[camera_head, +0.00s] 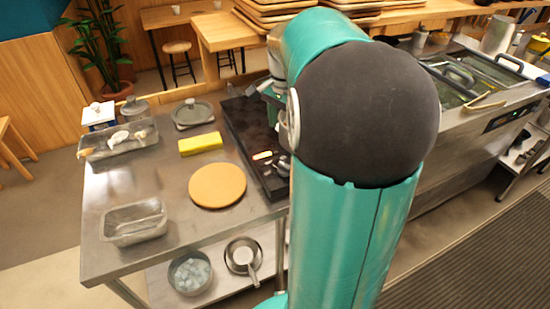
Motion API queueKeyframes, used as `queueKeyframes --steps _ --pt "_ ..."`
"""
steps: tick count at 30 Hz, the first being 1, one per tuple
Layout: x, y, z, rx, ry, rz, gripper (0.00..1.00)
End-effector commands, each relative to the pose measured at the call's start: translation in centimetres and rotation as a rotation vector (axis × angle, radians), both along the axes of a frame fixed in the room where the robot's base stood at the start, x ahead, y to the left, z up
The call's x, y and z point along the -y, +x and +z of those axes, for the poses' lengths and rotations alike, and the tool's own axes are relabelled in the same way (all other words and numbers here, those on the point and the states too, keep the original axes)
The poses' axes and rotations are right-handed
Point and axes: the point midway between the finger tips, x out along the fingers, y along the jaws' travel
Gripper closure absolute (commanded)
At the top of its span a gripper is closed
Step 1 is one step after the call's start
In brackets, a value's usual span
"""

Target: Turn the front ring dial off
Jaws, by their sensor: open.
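A black cooktop (242,122) is set at the right end of the steel counter. Its front panel has a small lit display (262,155) and a dark dial with a silvery edge (283,164) beside it, partly behind my arm. I cannot tell from here which dial is the front ring dial or where it points. My gripper (262,90) is small and dark over the far part of the cooktop, mostly hidden by my large green and black arm. It is open, and I see nothing held in it. Contact with the cooktop cannot be made out.
Pots (190,272) stand on the shelf below. A fryer (478,75) is at right.

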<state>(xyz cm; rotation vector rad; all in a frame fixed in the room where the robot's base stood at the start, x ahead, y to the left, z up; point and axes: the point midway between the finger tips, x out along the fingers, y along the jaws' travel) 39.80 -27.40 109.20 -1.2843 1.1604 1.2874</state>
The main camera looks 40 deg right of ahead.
Motion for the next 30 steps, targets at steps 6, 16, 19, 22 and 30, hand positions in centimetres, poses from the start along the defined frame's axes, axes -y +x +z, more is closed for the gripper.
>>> queueKeyframes --steps 6,16,19,22,30 --pt "0.1 -0.4 -3.3 -0.003 0.002 -0.004 0.4" --pt "-0.2 -0.2 -9.9 -0.003 0.002 0.002 0.4" --pt "-0.2 -0.1 -11.4 -0.001 0.001 0.001 0.4" --pt "-0.3 0.0 -12.5 -0.001 0.001 0.001 0.4" --pt "-0.3 0.2 -13.3 0.001 -0.001 0.003 0.4"
